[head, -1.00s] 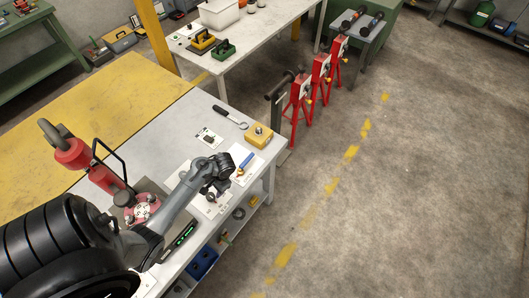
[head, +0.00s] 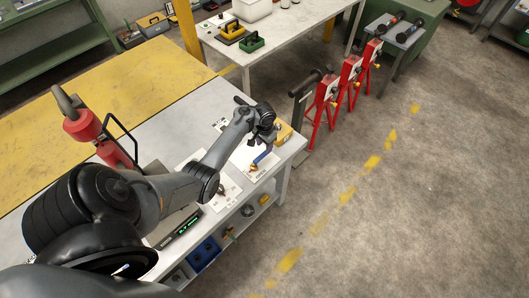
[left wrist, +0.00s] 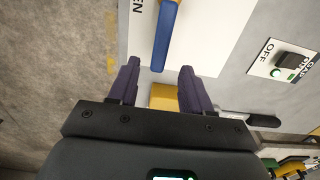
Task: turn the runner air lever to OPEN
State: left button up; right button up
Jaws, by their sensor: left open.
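The blue lever handle (head: 263,157) shows on a white plate near the bench's right edge, just below my left gripper (head: 262,128) in the head view. In the left wrist view, the handle (left wrist: 168,32) points toward my left gripper (left wrist: 159,68), its near end between the two dark fingertips in the picture. The fingers are apart with nothing gripped; whether they are level with the handle I cannot tell. Letters "EN" show on the white plate (left wrist: 142,50); the rest of the word is cut off. The lever's pivot is out of the wrist view. My right gripper is in neither view.
A yellow block (left wrist: 163,97) lies beyond the fingers, also partly behind the gripper in the head view (head: 285,132). A black-handled tool (left wrist: 252,119) and a switch plate marked OFF (left wrist: 285,60) are nearby. A red device (head: 84,125) stands on the bench's left.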

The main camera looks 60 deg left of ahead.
aim_at(264, 153)
pick_arm(q)
jog(key=shift+f+b, duration=0.65)
jog(key=shift+f, duration=1.95)
grip_shut()
